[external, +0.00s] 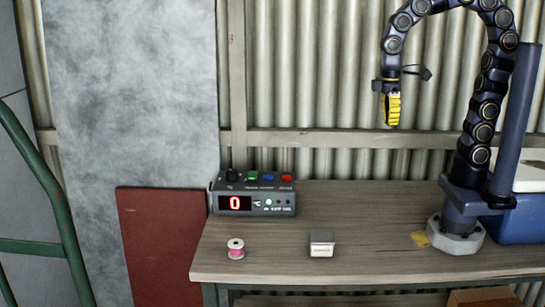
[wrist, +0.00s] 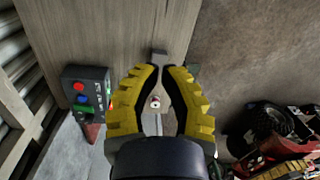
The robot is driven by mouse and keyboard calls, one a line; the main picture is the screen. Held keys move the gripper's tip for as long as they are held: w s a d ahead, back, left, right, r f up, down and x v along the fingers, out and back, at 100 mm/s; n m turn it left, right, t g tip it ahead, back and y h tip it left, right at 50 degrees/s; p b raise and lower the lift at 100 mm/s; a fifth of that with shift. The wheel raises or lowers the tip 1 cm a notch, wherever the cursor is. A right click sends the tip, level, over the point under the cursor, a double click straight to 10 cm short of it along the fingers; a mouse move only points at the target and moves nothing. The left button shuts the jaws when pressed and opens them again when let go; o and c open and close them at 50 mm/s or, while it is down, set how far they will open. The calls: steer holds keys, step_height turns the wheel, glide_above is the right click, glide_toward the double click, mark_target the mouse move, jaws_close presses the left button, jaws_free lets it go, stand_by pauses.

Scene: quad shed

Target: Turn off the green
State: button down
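A dark control box (external: 252,208) with a red digital display reading 0 stands at the back left of the bench. On its top are a black knob (external: 232,175), a green button (external: 252,175), a blue button (external: 268,177) and a red button (external: 286,178). The control box also shows at the left of the wrist view (wrist: 98,76). My gripper (external: 392,122) hangs high above the bench, right of the box and apart from it. In the wrist view its yellow fingers (wrist: 161,70) are spread with nothing held between them.
A pink thread spool (external: 236,249) and a small grey-white box (external: 322,244) stand on the wooden bench (external: 370,220), in front of the control box. A blue container (external: 515,228) is at the right, behind my base. A corrugated wall rises behind. The bench middle is clear.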

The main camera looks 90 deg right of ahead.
steer(key=w+d+t, duration=0.1)
steer(key=w+d, duration=0.1)
steer(key=w, duration=0.8)
steer(key=t, duration=0.3)
glide_above(251, 159)
steer(key=s+d, duration=0.2)
steer(key=s, duration=0.1)
step_height(251, 159, down, 9)
steer(key=shift+s+a+m, duration=0.2)
steer(key=shift+a+m, duration=0.05)
steer(key=shift+m, duration=0.15)
steer(key=shift+f, duration=0.1)
steer(key=x, duration=0.8)
steer(key=s+x, duration=0.1)
steer(key=x, duration=0.4)
steer(key=shift+f, duration=0.1)
steer(key=shift+w+a+f, duration=0.1)
steer(key=shift+f, duration=0.25)
steer(key=shift+f, duration=0.1)
